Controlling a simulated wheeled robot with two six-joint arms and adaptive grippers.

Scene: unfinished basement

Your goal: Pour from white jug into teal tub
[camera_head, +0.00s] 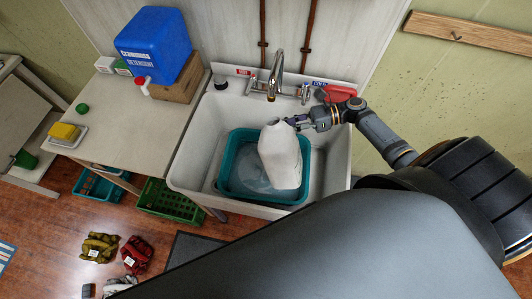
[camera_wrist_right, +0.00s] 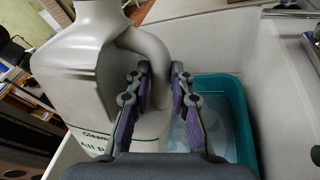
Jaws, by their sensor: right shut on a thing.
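The white jug (camera_head: 281,158) is over the teal tub (camera_head: 226,165), which sits in the white sink basin. My right gripper (camera_head: 297,121) is shut on the jug's handle. In the right wrist view the gripper's fingers (camera_wrist_right: 158,88) close around the handle of the jug (camera_wrist_right: 75,75), which looks roughly upright and bears a green-lettered label. Its mouth is cut off at the top of that view. The tub (camera_wrist_right: 240,120) shows behind and to the right, with pale, clear-looking contents. I cannot tell whether the jug touches the tub. My left gripper is not in view.
The sink (camera_head: 193,165) has a faucet (camera_head: 276,75) behind the tub, with a red object (camera_head: 338,93) at its back right corner. A counter (camera_head: 125,120) at left holds a blue detergent container (camera_head: 153,45) on a wooden block. Green and teal crates stand below.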

